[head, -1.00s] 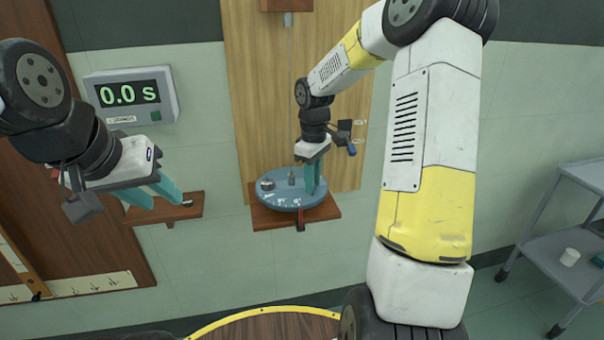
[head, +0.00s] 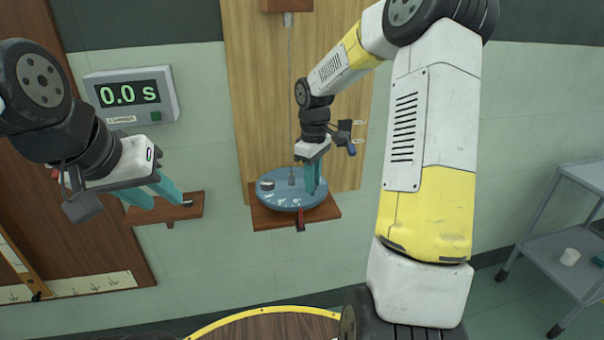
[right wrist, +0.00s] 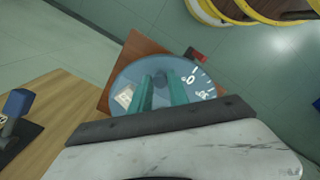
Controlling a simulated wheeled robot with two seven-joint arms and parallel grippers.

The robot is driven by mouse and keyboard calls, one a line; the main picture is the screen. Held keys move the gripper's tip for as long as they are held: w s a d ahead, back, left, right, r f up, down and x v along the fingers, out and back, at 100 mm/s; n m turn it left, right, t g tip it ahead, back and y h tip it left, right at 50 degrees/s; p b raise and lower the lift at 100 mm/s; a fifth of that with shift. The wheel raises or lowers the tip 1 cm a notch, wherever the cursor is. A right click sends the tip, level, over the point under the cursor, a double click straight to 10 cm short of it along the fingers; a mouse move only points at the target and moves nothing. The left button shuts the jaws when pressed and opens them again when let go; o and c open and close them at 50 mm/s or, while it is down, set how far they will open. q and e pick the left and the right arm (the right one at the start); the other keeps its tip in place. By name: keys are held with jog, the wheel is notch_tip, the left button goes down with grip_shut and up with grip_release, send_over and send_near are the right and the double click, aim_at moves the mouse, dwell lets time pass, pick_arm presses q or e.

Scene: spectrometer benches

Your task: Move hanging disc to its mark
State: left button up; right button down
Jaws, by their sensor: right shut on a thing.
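The hanging disc (head: 272,201) is blue-grey and level, with white scale marks on its rim. It hangs by a thin rod or wire (head: 290,110) above a wooden shelf (head: 265,219). A red pointer (head: 301,214) stands at its front edge. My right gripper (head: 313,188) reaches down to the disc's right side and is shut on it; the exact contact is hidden. The right wrist view shows its teal fingers (right wrist: 161,92) over the disc (right wrist: 128,77), near the hub, with the red pointer (right wrist: 194,55) beyond. My left gripper (head: 166,204) is open and empty beside a small shelf.
A timer (head: 130,95) reading 0.0 s is on the wall at left. The small wooden shelf (head: 150,215) below it carries a small button-like piece (head: 187,203). A small block (head: 267,185) sits on the disc. A grey cart (head: 570,255) stands at right.

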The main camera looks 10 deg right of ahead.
jog(key=shift+w+d+n, duration=0.15)
jog(key=shift+n, duration=0.15)
jog(key=shift+w+d+n, duration=0.5)
jog(key=shift+w+n, duration=0.05)
jog(key=shift+n, duration=0.45)
jog(key=shift+w+d+n, duration=0.3)
jog(key=shift+w+n, duration=0.15)
jog(key=shift+n, duration=0.35)
jog(key=shift+w+d+n, duration=0.25)
jog(key=shift+w+n, duration=0.2)
jog(key=shift+n, duration=0.35)
jog(key=shift+w+r, duration=0.1)
jog(key=c, duration=1.3)
grip_release()
jog(key=shift+o, duration=0.2)
notch_tip(320, 180, up, 8)
